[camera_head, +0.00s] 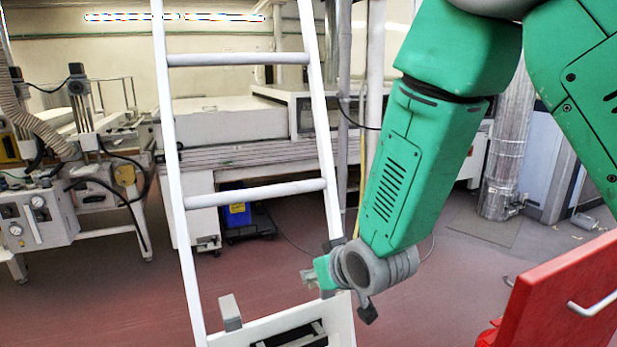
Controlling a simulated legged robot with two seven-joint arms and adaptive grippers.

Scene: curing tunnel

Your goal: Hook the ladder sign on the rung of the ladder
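A white ladder (176,180) leans upright in the left middle, with an upper rung (238,59) and a lower rung (255,193) in view. A white panel with black markings, seemingly the ladder sign (342,318), shows at the bottom edge, tilted up to the right and cut off below. A grey hook-like block (230,312) stands on its top left, below the lower rung and apart from it. My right gripper (322,273) is just above the panel's top right, by the ladder's right rail. Its fingers are partly hidden, so its grip is unclear. My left gripper is out of view.
A red cabinet (560,295) with a metal handle stands at the lower right. Behind the ladder is a long machine (225,120) with a blue container (237,214) beneath. A silver duct (505,150) stands at the right. Red floor is clear between ladder and machine.

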